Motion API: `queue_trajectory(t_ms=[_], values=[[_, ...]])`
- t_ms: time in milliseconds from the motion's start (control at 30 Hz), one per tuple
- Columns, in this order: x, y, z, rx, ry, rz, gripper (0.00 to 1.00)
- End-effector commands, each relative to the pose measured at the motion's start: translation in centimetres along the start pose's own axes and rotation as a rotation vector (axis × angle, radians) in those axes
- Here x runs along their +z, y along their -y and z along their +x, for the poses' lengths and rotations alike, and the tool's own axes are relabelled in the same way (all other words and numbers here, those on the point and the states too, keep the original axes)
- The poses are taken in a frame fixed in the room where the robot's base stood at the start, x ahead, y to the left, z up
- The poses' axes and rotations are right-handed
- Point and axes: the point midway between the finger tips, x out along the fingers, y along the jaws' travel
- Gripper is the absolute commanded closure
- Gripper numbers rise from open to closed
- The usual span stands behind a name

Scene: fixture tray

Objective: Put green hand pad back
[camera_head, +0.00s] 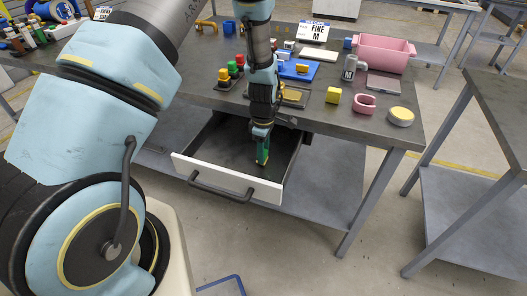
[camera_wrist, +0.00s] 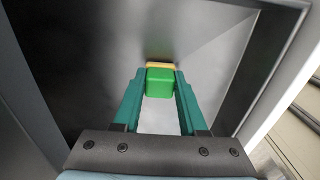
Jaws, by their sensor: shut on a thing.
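The green hand pad (camera_wrist: 160,84) is a small green block with a yellow-orange layer (camera_wrist: 160,66) at its far end. In the wrist view it sits between the two teal fingers of my gripper (camera_wrist: 160,88), which is shut on it. In the head view my gripper (camera_head: 262,152) points down into the open drawer (camera_head: 225,188), inside its walls. The pad shows only as a small spot at the fingertips there. I cannot tell whether the pad touches the drawer floor, which looks dark and otherwise empty.
On the table (camera_head: 300,113) above the drawer are red, green and yellow pieces on a dark tray (camera_head: 226,88), a blue tray (camera_head: 298,71), a yellow cube (camera_head: 333,95), a pink ring (camera_head: 364,104), a round yellow-topped pad (camera_head: 401,116), a mug (camera_head: 348,68) and a pink bin (camera_head: 382,54).

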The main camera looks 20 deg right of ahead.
Motion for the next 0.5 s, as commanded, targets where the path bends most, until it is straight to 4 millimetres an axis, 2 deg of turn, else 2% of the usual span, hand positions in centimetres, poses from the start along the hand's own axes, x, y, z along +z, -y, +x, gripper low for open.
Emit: queue_trajectory(t_ms=[133, 167, 400, 500], values=[[0.01, 0.01, 0.46, 0.000, 0.000, 0.001, 1.00], [0.01, 0.00, 0.31, 0.000, 0.000, 0.001, 0.55], [0.01, 0.02, 0.29, 0.000, 0.000, 0.000, 0.29], [0.01, 0.01, 0.28, 0.000, 0.000, 0.000, 0.29]])
